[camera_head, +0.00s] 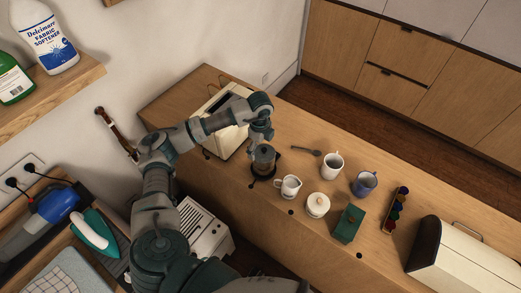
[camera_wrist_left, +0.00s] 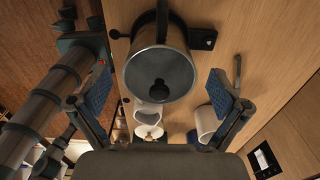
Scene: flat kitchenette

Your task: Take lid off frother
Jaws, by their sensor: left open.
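The frother (camera_head: 264,160) is a dark grey metal jug on a black base on the wooden counter. In the left wrist view the frother (camera_wrist_left: 160,45) shows close up, with a round grey top and a dark shape in its middle; I cannot tell whether that is the lid's knob or the inside. My left gripper (camera_head: 262,140) is right above the frother in the head view. In its wrist view the left gripper (camera_wrist_left: 160,92) is open and empty, with blue-padded fingers apart on either side of the frother's top. My right gripper is not in view.
A white mug (camera_head: 291,186), a lidded white jar (camera_head: 317,205), another white mug (camera_head: 332,166), a blue mug (camera_head: 364,183) and a green box (camera_head: 348,223) stand right of the frother. A dark spoon (camera_head: 307,152) lies nearby. A cream appliance (camera_head: 229,128) stands behind my arm.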

